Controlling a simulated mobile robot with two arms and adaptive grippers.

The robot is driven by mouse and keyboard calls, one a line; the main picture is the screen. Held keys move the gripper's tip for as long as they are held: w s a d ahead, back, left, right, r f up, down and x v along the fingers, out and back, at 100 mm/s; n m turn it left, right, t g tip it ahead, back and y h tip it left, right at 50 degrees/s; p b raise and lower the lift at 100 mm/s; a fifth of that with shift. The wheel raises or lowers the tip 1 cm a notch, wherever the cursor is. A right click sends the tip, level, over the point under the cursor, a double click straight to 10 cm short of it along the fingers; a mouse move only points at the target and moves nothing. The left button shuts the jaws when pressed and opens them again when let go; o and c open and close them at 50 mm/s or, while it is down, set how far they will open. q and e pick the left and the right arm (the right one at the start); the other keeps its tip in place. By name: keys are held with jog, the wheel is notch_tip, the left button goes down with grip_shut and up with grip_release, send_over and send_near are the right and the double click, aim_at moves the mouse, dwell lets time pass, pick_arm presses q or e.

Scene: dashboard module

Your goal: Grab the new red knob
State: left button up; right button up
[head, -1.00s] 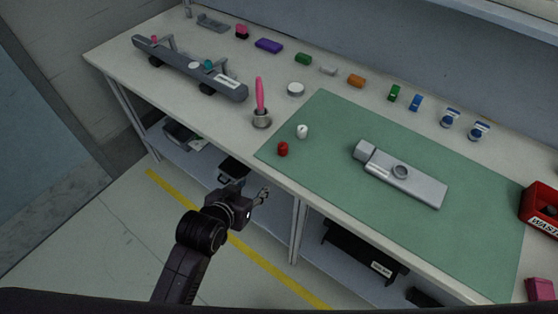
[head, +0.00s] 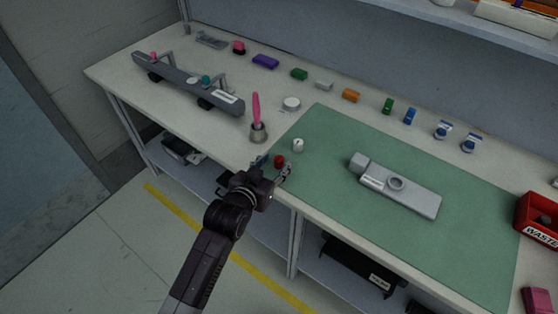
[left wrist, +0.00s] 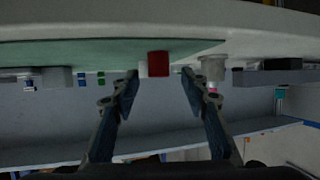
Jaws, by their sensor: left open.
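The red knob (head: 279,161) stands upright near the front left edge of the green mat (head: 330,150). A white knob (head: 298,145) stands just behind it. My left gripper (head: 273,167) is open at the table's front edge, with its fingertips close to the red knob. In the left wrist view, which looks upside down, the red knob (left wrist: 158,64) appears between the two spread fingers (left wrist: 158,77), with gaps on both sides. I cannot tell whether the fingertips reach around it. My right gripper is not in view.
A grey module (head: 405,191) with a round ring lies on the mat. Several coloured blocks line the back. A red waste bin (head: 538,220) is at the right.

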aim_at(278, 160)
pick_arm(q)
jog(key=shift+x, duration=1.75)
jog(key=shift+s, duration=0.1)
jog(key=c, duration=0.9)
